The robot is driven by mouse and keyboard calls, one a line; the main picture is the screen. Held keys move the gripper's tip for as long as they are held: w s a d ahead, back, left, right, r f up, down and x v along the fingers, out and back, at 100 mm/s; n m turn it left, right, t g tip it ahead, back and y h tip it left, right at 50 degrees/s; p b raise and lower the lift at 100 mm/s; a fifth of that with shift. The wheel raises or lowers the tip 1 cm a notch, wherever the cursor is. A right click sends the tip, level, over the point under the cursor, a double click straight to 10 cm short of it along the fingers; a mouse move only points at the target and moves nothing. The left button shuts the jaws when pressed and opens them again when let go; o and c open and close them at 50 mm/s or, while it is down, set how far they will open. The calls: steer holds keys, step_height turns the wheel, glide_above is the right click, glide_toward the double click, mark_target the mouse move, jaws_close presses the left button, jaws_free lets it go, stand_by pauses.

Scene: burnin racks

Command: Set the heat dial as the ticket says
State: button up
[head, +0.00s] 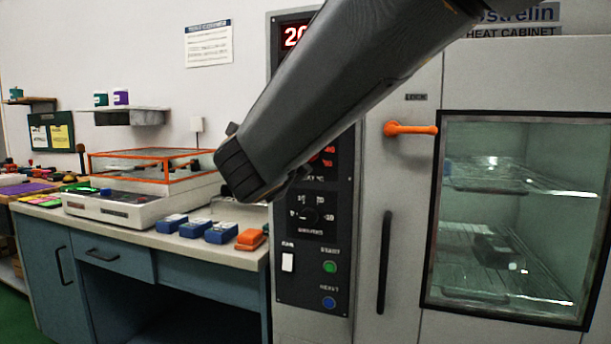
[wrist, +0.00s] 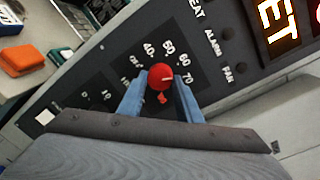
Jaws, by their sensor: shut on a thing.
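The heat dial is a red round knob (wrist: 161,77) on a dark panel in the wrist view, ringed by white numbers; 40, 50, 60 and 70 are readable. A white mark on the knob points right, towards the 60 to 70 side; its exact setting is hard to read. My gripper (wrist: 158,92) is shut on the knob, with a blue finger on either side. In the head view my arm covers the knob and the fingers. A printed sheet (head: 208,44) hangs on the wall, its text too small to read; I cannot tell whether it is the ticket.
The heat cabinet's control panel (head: 312,290) also has a lower black dial (head: 310,215), a white switch (head: 288,262), a green button (head: 330,266) and a blue button (head: 328,302). The glass door's orange handle (head: 410,129) is at right. A bench with small boxes is at left.

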steer(key=shift+f+m+b, duration=0.2)
steer(key=shift+m+b, duration=1.2)
steer(key=shift+b, duration=0.8)
steer(key=o, duration=1)
steer(key=shift+r, duration=0.1)
steer(key=shift+o, duration=0.2)
steer(key=v, duration=0.7)
steer(key=shift+s+p, duration=0.3)
steer(key=shift+s, duration=0.1)
steer(key=shift+a+y, duration=0.1)
steer(key=shift+y, duration=0.2)
